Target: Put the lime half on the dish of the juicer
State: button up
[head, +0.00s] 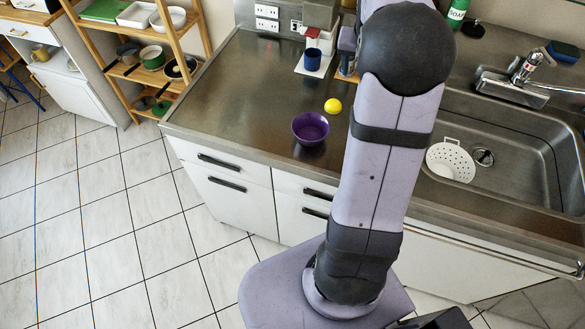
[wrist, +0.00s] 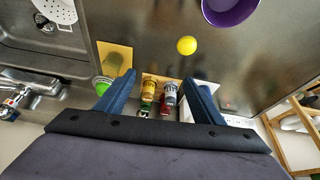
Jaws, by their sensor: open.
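A small round yellow fruit-like thing (head: 333,105) lies on the steel counter, and it also shows in the wrist view (wrist: 186,45). I cannot tell whether it is the lime half; no cut face shows. A purple bowl-shaped dish (head: 310,128) stands just in front of it, nearer the counter's front edge. It is partly cut off at the top of the wrist view (wrist: 230,8). I cannot tell whether it is the juicer's dish. My gripper (wrist: 160,76) is open and empty, its blue fingers apart above the back of the counter.
A blue cup (head: 312,60) stands at a white and red appliance at the back. Several jars (wrist: 160,92) stand near the wall between my fingers in the wrist view. The sink (head: 520,150) holds a white colander (head: 450,160). The counter's left part is clear.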

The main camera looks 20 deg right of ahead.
jog(key=s+a+f+n+y, duration=0.1)
jog(key=s+a+f+n, duration=0.1)
jog(key=a, duration=0.5)
jog(key=s+a+f+n+y, duration=0.1)
jog(key=a, duration=0.6)
jog(key=s+a+f+n+g, duration=0.1)
jog(key=s+a+f+n, duration=0.1)
jog(key=s+a, duration=0.6)
jog(key=s+a+f+n+g+y, duration=0.1)
jog(key=s+a+f+n+g, duration=0.1)
jog(key=s+a, duration=0.6)
jog(key=shift+s+a+f+n, duration=0.35)
jog(key=shift+s+f+n, duration=0.25)
jog(key=shift+f, duration=0.35)
